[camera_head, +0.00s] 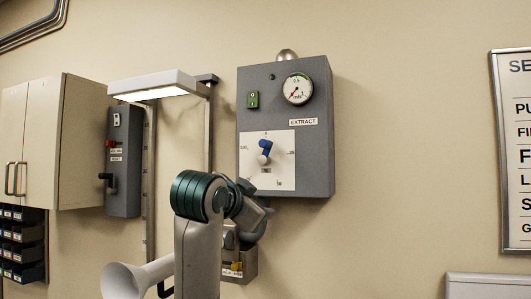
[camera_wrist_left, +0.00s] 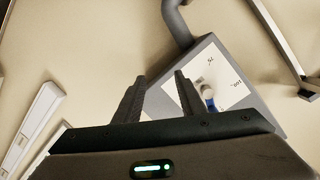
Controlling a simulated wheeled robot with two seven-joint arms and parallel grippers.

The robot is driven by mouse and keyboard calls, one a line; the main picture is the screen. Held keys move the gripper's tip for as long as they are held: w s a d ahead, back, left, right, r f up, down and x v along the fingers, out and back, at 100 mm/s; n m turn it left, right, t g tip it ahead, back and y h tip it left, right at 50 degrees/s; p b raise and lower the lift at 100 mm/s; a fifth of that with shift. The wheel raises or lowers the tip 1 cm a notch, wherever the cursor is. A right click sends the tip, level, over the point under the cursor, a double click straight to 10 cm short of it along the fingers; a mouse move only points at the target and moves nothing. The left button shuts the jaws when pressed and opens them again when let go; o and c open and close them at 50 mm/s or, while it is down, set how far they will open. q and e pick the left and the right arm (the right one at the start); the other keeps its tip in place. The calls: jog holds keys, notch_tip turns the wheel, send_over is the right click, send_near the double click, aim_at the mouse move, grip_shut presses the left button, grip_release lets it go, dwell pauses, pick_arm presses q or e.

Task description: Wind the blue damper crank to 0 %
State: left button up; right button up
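The blue damper crank (camera_head: 265,146) sits on a white dial plate (camera_head: 281,175) with scale marks, on the front of a grey EXTRACT box (camera_head: 318,160). A pale knob shows at the crank's lower end. My left arm rises in front of the box's lower left, and its gripper is mostly hidden there by my own arm. In the left wrist view my left gripper (camera_wrist_left: 160,76) has its two fingers apart with nothing between them. My right gripper is not in view.
The box also bears a round gauge (camera_head: 297,89) and a green switch (camera_head: 253,100). To the left are a lamp (camera_head: 155,84), a grey switch box (camera_head: 124,160) and a cabinet (camera_head: 75,140). A pale funnel-shaped horn (camera_head: 125,281) is low at left.

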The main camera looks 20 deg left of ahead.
pick_arm(q)
jog(key=t, duration=0.2)
send_near(263, 142)
jog(key=s, duration=0.6)
jog(key=shift+w+d+m, duration=0.2)
jog(key=shift+w+m, duration=0.1)
jog(key=shift+w, duration=0.1)
jog(key=w+p, duration=0.3)
jog(key=w, duration=0.2)
jog(key=w+p, duration=0.3)
jog(key=w, duration=0.2)
jog(key=w+a+p, duration=0.1)
jog(key=w+p, duration=0.2)
jog(key=w, duration=0.2)
jog(key=shift+w, duration=0.3)
jog(key=shift+w+f+p, duration=0.1)
jog(key=shift+w+p, duration=0.25)
jog(key=shift+w, duration=0.45)
jog(key=shift+d, duration=0.1)
grip_shut()
